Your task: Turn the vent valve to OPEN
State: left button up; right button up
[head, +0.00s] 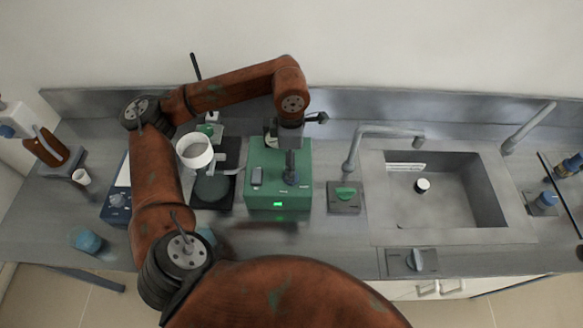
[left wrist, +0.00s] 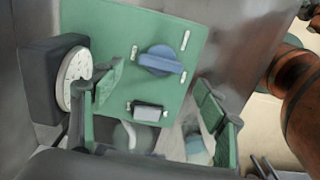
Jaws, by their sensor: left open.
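The green box-shaped furnace (head: 265,200) stands on the counter in the middle of the head view. In the left wrist view its green panel (left wrist: 120,30) carries a blue knob with a raised bar (left wrist: 160,60), apparently the vent valve. The bar lies nearly level in that picture. Small pale marks surround it, too small to read. My left gripper (head: 290,176) is over the furnace and hides the knob in the head view. In the left wrist view the left gripper (left wrist: 160,90) is open, its green-padded fingers apart and nothing between them. I cannot tell its exact distance from the knob.
A round white dial in a dark housing (left wrist: 75,75) is beside the panel. A white cup-like vessel (head: 195,151) stands left, near my arm. A tap (head: 352,150) and sink (head: 460,212) are right.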

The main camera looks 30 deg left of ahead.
pick_arm(q)
notch_tip(320, 180, up, 7)
jog(key=shift+f, duration=0.2)
dwell(0.6)
